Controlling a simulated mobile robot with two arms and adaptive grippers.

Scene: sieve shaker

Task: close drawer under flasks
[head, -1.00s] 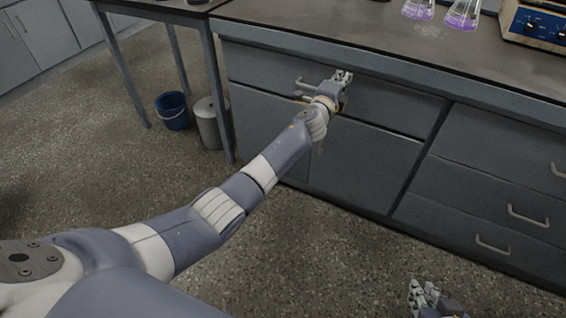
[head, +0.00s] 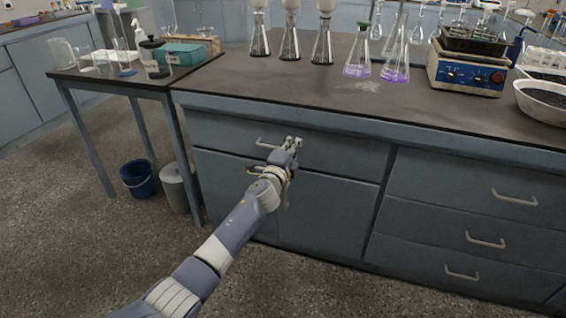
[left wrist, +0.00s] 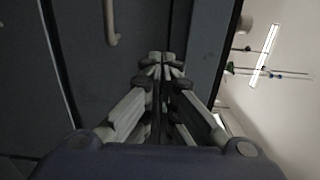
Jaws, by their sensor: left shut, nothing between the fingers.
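The wide drawer (head: 335,150) lies under the counter below the flasks and looks flush with the cabinet front. Its handle (head: 262,144) is at the left of the drawer front; in the left wrist view the handle (left wrist: 111,22) is left of the fingers. My left gripper (head: 293,141) is shut and empty, at the drawer front just right of the handle. Its fingertips (left wrist: 162,57) are close to the front; I cannot tell whether they touch. Two flasks with purple liquid (head: 358,68) stand on the counter above. My right gripper is out of view.
The dark countertop (head: 300,95) overhangs the cabinet and carries a hot plate (head: 462,75) and white bowls at right. Closed drawers with handles (head: 515,198) are at right. A side table, a blue bucket (head: 138,178) and a grey bin (head: 176,188) are at left.

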